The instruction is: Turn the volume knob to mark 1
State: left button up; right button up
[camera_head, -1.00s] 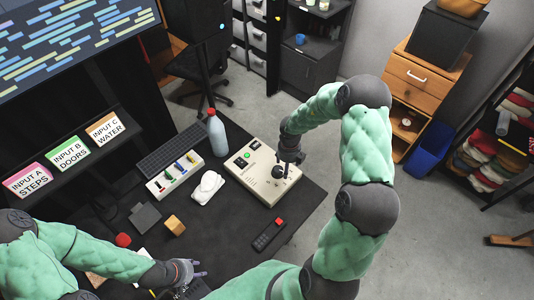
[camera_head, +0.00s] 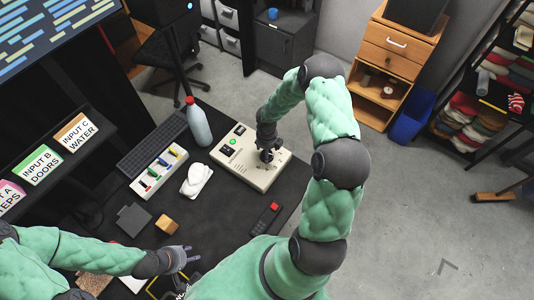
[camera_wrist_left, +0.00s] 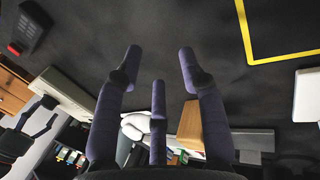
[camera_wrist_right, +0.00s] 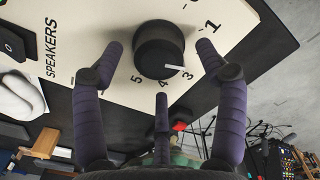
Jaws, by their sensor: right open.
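The volume knob (camera_wrist_right: 158,50) is a round black dial on the cream SPEAKERS panel (camera_wrist_right: 90,20). Its white pointer line faces the printed 3. Marks 1, 3, 4 and 5 are readable; mark 2 is hidden behind a finger. My right gripper (camera_wrist_right: 160,60) is open, with its fingers around the knob; I cannot tell whether they touch it. In the head view, the panel (camera_head: 228,174) lies on the dark table and my right gripper (camera_head: 268,155) covers the knob. My left gripper (camera_head: 188,258) is open and empty above the table; its spread fingers show in the left wrist view (camera_wrist_left: 160,60).
Left of the panel are a white mouse-like object (camera_head: 196,180), a slider box (camera_head: 158,172) and a bottle (camera_head: 198,122). A remote with a red button (camera_head: 265,219) lies in front of the panel. A wooden cube (camera_head: 167,224) stands near my left gripper.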

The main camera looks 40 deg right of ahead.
pick_arm(q)
jog(key=shift+f, duration=0.2)
pick_arm(e)
jog(key=shift+f, duration=0.65)
jog(key=c, duration=1.1)
jog(key=shift+c, duration=0.3)
pick_arm(q)
jog(key=shift+r, duration=0.15)
